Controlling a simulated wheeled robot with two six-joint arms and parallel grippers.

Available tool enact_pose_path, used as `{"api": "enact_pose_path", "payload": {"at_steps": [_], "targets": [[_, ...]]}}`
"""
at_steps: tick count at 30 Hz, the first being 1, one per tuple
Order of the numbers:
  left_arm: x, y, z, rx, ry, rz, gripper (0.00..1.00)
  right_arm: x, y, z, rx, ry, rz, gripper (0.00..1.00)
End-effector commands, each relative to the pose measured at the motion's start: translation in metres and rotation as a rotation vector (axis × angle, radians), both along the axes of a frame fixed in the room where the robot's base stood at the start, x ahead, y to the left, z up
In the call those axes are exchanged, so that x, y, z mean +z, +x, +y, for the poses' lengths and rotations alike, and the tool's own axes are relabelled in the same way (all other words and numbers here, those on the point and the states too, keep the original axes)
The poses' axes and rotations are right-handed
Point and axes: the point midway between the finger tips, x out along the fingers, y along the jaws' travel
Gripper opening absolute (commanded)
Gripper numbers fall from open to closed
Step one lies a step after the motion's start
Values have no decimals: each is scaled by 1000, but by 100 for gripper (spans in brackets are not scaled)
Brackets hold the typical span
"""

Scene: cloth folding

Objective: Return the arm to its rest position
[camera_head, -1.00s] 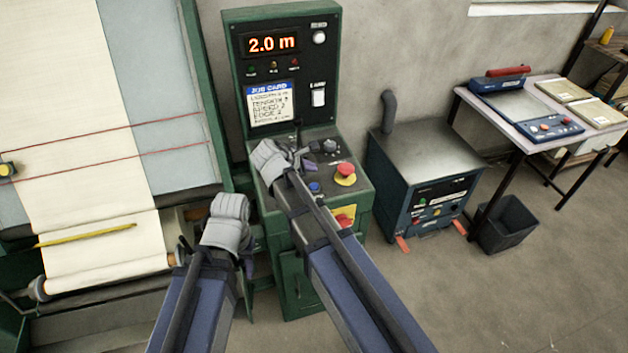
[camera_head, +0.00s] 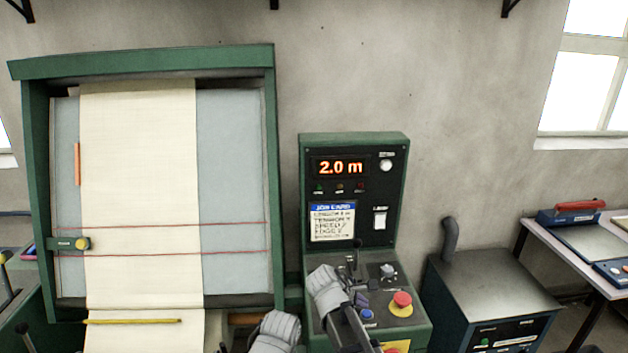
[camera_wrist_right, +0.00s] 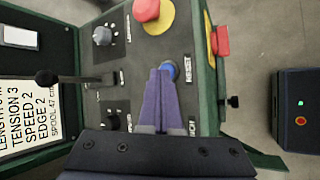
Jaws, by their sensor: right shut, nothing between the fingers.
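My right gripper (camera_head: 360,301) is over the sloping control panel of the green console (camera_head: 312,240) in the head view. In the right wrist view its purple fingers (camera_wrist_right: 160,88) are shut together with nothing between them. Their tips appear just beside the blue button (camera_wrist_right: 169,70), which also shows in the head view (camera_head: 367,314); I cannot tell whether they touch it. The grey wrist of my left arm (camera_head: 275,332) is at the bottom edge of the head view; its fingers are out of sight.
A red mushroom button (camera_head: 402,299), a knob (camera_head: 388,271) and a black lever (camera_head: 357,246) stand up from the panel. The cloth machine (camera_head: 262,120) is on the left. A dark blue cabinet (camera_head: 490,280) with a pipe stands right of the console. A table (camera_head: 560,255) is farther right.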

Motion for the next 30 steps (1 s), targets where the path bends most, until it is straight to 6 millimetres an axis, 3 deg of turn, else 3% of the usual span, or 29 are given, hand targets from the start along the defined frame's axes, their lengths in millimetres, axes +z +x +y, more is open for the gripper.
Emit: {"api": "enact_pose_path", "payload": {"at_steps": [1,6,9,13,18,30], "targets": [[0,0,0,0,0,0,47,-8,-26,9,-70,77,-7,0],[0,0,0,0,0,0,47,-36,-108,51,-422,372,-1,0],[0,0,0,0,0,0,47,-45,-150,74,-617,492,27,0],[0,0,0,0,0,0,47,-51,-190,95,-807,579,66,0],[0,0,0,0,0,0,47,-52,-211,107,-920,617,92,0],[0,0,0,0,0,0,47,-52,-211,108,-931,619,93,0]]}}
